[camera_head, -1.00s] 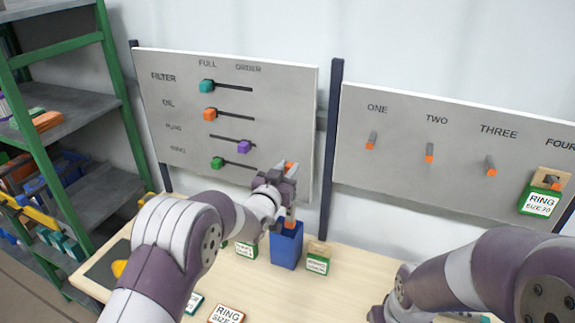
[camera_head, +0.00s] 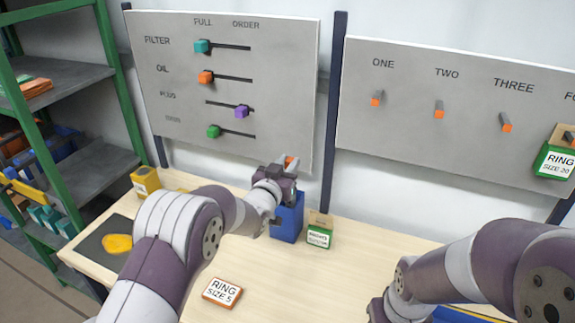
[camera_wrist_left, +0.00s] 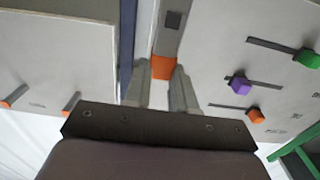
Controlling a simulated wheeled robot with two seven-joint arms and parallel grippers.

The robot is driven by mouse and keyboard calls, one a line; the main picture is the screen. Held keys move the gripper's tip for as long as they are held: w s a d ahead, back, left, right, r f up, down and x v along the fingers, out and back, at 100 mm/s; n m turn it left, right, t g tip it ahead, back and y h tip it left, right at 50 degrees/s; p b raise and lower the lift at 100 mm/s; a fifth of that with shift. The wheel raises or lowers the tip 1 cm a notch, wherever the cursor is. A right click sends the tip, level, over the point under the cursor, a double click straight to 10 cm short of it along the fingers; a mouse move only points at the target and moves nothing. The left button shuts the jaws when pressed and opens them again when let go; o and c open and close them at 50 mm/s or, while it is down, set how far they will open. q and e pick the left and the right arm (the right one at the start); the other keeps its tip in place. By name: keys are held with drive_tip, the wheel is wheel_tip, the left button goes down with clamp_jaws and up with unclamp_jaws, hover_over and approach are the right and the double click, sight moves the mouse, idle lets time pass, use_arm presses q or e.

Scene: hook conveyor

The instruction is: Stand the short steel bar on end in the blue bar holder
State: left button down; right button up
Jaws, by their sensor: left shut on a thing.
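My left gripper (camera_head: 288,178) is shut on the short steel bar, upright just above the blue bar holder. The bar's orange tip (camera_head: 291,160) shows above the fingers in the head view. In the left wrist view, the grey bar (camera_wrist_left: 170,30) with its orange end stands between the two fingers (camera_wrist_left: 163,85). The blue bar holder (camera_head: 287,224) stands on the table, partly covered by the gripper. The bar's lower end is hidden and seems to be inside the holder's mouth. My right gripper (camera_head: 378,311) is low in the head view, mostly hidden by its arm.
A green-and-tan box (camera_head: 320,231) stands close to the holder's right. A "RING SIZE 5" card (camera_head: 222,292) lies in front on the table (camera_head: 290,280). The slider board (camera_head: 170,90) and the numbered peg board (camera_head: 440,150) stand behind. A yellow box (camera_head: 146,181) is at the left.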

use_arm(q)
drive_tip(key=c, duration=0.8)
unclamp_jaws()
drive_tip(key=shift+r, duration=0.1)
drive_tip(key=shift+c, duration=0.2)
drive_tip(key=shift+s, duration=0.15)
drive_tip(key=b+v, duration=0.3)
drive_tip(key=v, duration=0.9)
drive_tip(key=shift+s+b, duration=0.2)
drive_tip(key=shift+b, duration=0.1)
drive_tip(key=shift+a, duration=0.15)
